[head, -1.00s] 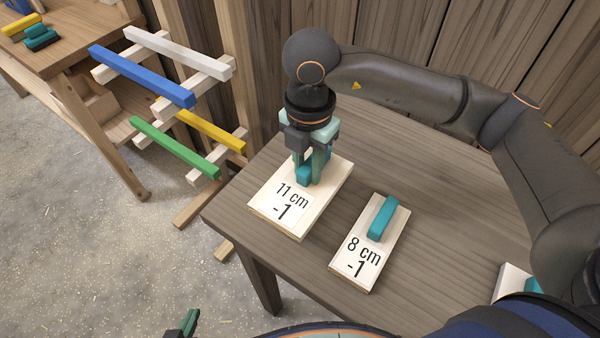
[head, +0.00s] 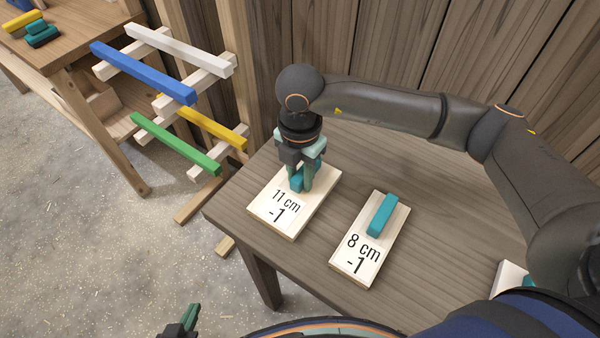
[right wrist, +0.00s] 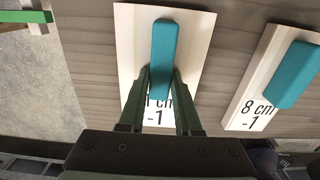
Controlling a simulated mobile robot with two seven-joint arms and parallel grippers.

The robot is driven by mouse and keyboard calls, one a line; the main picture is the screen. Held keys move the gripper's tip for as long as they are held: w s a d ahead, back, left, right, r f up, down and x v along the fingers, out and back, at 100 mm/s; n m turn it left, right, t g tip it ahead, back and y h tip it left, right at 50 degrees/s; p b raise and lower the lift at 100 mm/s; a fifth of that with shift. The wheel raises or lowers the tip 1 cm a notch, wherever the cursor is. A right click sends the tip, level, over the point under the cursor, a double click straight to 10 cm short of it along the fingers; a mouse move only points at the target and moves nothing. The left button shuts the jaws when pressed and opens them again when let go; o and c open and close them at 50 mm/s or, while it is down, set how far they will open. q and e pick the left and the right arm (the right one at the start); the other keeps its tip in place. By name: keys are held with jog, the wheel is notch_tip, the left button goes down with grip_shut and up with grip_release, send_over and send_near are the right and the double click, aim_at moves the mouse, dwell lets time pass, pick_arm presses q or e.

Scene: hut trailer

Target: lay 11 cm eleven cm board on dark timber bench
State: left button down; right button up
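The 11 cm board (head: 262,211) is a pale rectangle marked "11 cm -1" with a teal handle (right wrist: 165,42). It appears flat on the dark timber bench (head: 360,160), near its left end; I see no clear gap beneath it. My right gripper (head: 301,186) points down over the board, its fingers on both sides of the handle and closed against it. The fingers hide part of the handle and label in the right wrist view. My left gripper (head: 190,318) shows only partly at the bottom edge, away from the bench; its opening is unclear.
An 8 cm board (head: 345,262) with a teal handle lies just right of the 11 cm board. Another pale board (head: 508,279) is partly hidden at the bench's right. A rack with coloured bars (head: 175,140) stands left of the bench. Bare bench lies behind the boards.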

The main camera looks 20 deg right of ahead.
aim_at(300, 175)
jog(key=o, duration=0.4)
jog(key=shift+c, duration=0.2)
jog(key=shift+r, duration=0.15)
notch_tip(300, 175, up, 12)
jog(key=shift+b, duration=0.35)
